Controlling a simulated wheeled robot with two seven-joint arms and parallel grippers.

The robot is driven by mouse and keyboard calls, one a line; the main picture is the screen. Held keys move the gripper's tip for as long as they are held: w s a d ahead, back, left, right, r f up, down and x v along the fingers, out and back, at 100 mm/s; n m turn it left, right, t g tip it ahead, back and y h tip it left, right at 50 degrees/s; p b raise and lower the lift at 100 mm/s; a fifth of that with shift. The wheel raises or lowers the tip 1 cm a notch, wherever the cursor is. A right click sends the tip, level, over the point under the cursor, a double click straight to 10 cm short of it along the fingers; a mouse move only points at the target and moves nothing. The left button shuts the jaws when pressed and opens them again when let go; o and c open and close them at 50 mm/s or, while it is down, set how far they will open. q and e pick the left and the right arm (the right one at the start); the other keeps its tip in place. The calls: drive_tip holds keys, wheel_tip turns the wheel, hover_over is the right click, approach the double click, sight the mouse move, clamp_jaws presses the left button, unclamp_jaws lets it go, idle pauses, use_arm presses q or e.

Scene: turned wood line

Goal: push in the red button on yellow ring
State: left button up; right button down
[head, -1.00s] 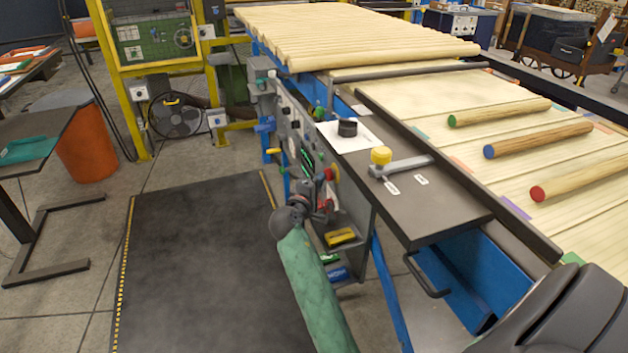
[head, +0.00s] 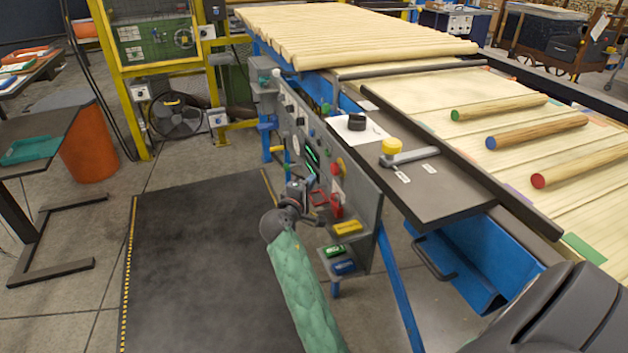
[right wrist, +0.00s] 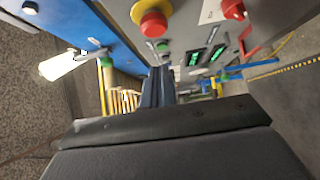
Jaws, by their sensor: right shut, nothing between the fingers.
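The red button on its yellow ring sits on the grey control panel (head: 352,192). In the head view the button (head: 339,166) shows small, up and to the right of my right gripper (head: 297,186). In the right wrist view the red button (right wrist: 153,22) stands out from its yellow ring at the top. My right gripper (right wrist: 159,82) shows there as narrow, blue-grey shut fingers below the button, with nothing between them. In that picture the fingertips look apart from the button. The left gripper is out of view.
Green-lit displays (right wrist: 207,56) and a red knob (right wrist: 232,9) share the panel. A shelf below it holds a yellow box (head: 347,228). The dark ledge (head: 430,190) with a yellow-knobbed lever lies above. The dark floor mat (head: 200,260) is clear.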

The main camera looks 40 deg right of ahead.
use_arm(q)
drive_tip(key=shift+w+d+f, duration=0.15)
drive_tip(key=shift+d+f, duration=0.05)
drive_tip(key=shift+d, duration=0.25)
use_arm(e)
drive_tip(key=v, duration=0.7)
drive_tip(key=shift+a, duration=0.25)
